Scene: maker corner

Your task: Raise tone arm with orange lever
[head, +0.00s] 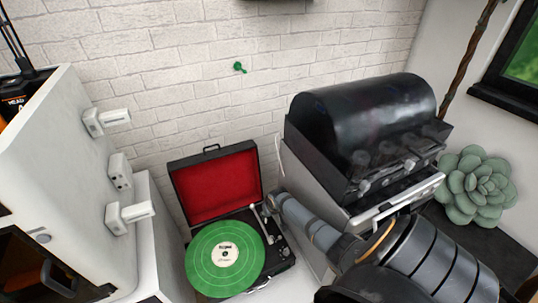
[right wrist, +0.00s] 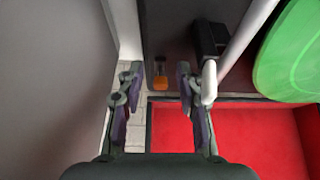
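The record player (head: 272,252) is an open black case with a red-lined lid and a green record (head: 225,258). Its pale tone arm (head: 262,224) lies beside the record's right edge. In the right wrist view the tone arm (right wrist: 243,38) runs just right of my gripper, with the record (right wrist: 290,55) beyond it. The small orange lever (right wrist: 160,82) stands between the fingers of my right gripper (right wrist: 159,72), which is open, with gaps visible around the lever. I cannot make out the lever in the head view. My left gripper is not in view.
The red lid (head: 215,187) stands upright behind the deck, by a white brick wall. A black-hooded grill (head: 360,125) stands close on the right, near my right arm. A white cabinet (head: 75,160) with blocky handles stands on the left. A succulent (head: 478,185) is at far right.

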